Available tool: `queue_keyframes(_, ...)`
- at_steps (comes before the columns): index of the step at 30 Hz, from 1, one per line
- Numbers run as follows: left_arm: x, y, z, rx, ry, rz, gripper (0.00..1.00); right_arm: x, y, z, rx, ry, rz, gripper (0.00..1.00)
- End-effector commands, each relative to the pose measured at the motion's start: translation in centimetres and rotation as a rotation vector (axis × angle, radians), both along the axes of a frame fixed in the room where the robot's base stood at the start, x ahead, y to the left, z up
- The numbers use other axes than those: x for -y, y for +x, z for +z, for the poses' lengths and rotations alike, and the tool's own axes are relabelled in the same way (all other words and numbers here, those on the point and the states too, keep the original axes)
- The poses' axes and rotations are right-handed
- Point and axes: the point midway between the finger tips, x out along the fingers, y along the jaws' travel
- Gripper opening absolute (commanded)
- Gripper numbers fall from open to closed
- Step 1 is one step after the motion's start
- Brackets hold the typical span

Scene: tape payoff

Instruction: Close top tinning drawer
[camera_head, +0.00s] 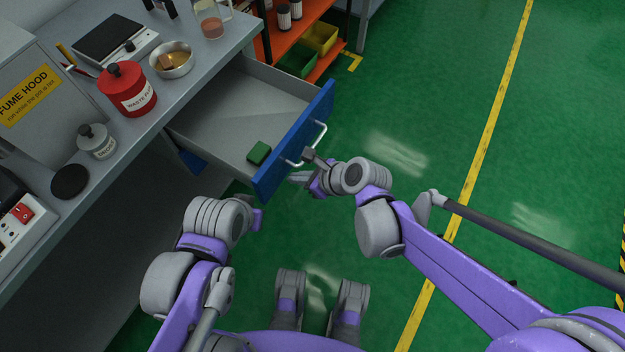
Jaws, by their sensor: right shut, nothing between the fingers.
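The top drawer (225,118) is pulled out from under the bench, with its blue front (293,140) facing the aisle. A silver bar handle (318,137) is on that front. A small green block (259,153) lies inside near the front panel. My right gripper (305,166) is shut and empty, close beside the lower end of the handle; I cannot tell whether it touches. My left arm comes in at lower left, and its gripper (258,219) is mostly hidden behind the wrist, below the drawer's near corner.
On the bench (110,160) stand a red waste can (128,90), a metal bowl (172,60), a grey pot (97,141) and a scale (108,38). An orange shelf (282,45) with bins stands beyond the drawer. The green floor (430,90) to the right is clear.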

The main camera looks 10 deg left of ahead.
Motion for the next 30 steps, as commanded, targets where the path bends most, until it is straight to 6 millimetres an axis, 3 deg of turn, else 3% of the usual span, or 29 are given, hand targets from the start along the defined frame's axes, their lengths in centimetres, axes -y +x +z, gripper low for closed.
queue_keyframes(6, 0.0, 0.0, -0.1, 0.000, 0.000, 0.000, 0.00, -1.6, 0.6, 0.1, 0.000, 0.001, 0.000, 0.00)
queue_keyframes(22, 0.0, 0.0, -0.1, 0.000, 0.000, 0.000, 0.00, -2.3, 0.9, 0.1, 0.001, 0.000, 0.001, 0.00)
queue_keyframes(30, 0.0, 0.0, -0.2, -0.001, 0.000, 0.000, 0.00, -6.3, 2.3, 0.1, 0.000, 0.000, 0.004, 0.00)
